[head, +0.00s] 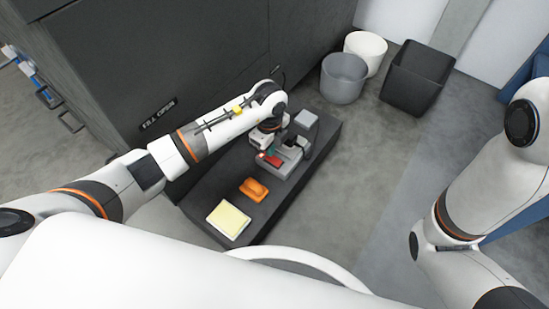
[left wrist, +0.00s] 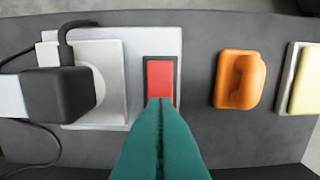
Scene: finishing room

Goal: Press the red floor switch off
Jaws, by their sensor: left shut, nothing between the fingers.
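The red switch (left wrist: 160,80) is a rectangular rocker in a dark frame, set in a light grey socket plate (left wrist: 135,52) in the left wrist view. In the head view the red switch (head: 271,160) lies on the low dark platform, partly covered by my left gripper (head: 269,152). That gripper's teal fingers (left wrist: 160,103) are shut and empty, with tips over the lower end of the red rocker. I cannot tell whether they touch it, or which way the rocker is tilted. My right gripper is out of view; only its arm shows at the right.
A black plug (left wrist: 58,92) with a cable sits in the socket beside the switch. An orange object (head: 254,189) and a yellow pad (head: 229,219) lie on the dark platform (head: 205,196). Dark cabinets stand behind. Bins (head: 344,78) stand at the back; the floor right of the platform is clear.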

